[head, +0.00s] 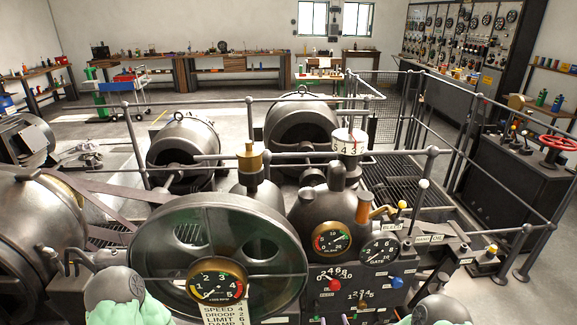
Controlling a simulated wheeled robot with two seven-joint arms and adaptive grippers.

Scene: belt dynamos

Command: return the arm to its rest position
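My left arm (115,290), a grey joint with mint-green covering, shows at the bottom left. What appears to be my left gripper (62,262) extends from it to the left of the large spoked wheel. Its dark fingers stand apart with nothing seen between them. My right arm (441,309) shows only as a grey rounded joint at the bottom right edge. I cannot make out a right gripper.
The wheel (291,243), gauge (217,285) and control panel (350,279) with red and blue knobs stand close in front. Metal railings (470,130) surround the dynamos (183,150). A belt (100,207) runs at left. Open floor lies beyond.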

